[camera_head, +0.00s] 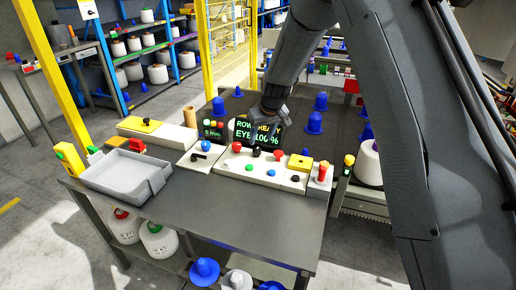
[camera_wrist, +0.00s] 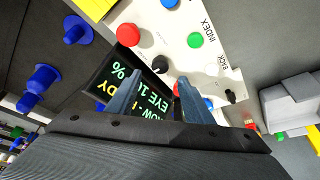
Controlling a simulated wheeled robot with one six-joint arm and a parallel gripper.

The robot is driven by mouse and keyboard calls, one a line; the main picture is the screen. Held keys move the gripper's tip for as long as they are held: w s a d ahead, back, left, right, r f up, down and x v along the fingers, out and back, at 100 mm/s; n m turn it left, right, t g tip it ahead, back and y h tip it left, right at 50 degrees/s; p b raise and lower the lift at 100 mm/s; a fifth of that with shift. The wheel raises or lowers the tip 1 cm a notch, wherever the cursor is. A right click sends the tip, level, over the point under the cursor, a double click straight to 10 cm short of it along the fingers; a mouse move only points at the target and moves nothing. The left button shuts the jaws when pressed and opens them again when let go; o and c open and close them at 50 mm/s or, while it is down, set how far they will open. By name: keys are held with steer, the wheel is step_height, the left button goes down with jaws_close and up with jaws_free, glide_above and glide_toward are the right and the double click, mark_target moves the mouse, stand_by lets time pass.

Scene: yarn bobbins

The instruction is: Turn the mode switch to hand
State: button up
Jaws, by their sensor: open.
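A long white control panel (camera_head: 250,165) lies on the grey bench, with red, green, blue, white and black controls. A black knob (camera_wrist: 160,64) sits between a red button (camera_wrist: 128,34) and another red button (camera_wrist: 180,86); it also shows in the head view (camera_head: 256,152). A smaller panel to the left carries a black lever-like switch (camera_head: 198,156) and a blue button. Which black control is the mode switch, and its setting, I cannot read. My gripper (camera_wrist: 158,79) is open and empty, its fingertips spread around the line to the black knob, apparently above the panel.
A dark display (camera_head: 257,132) with green text stands behind the panel, close to my gripper. A grey tray (camera_head: 125,174) is at the left of the bench. A yellow-topped box (camera_head: 145,126) and blue bobbins (camera_head: 315,122) are behind. The bench front is clear.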

mark_target(257, 150)
steer(key=shift+p+x, duration=0.9)
steer(key=shift+x, duration=3.05)
steer(key=shift+w, duration=0.15)
steer(key=shift+c, duration=0.5)
steer(key=c, duration=0.9)
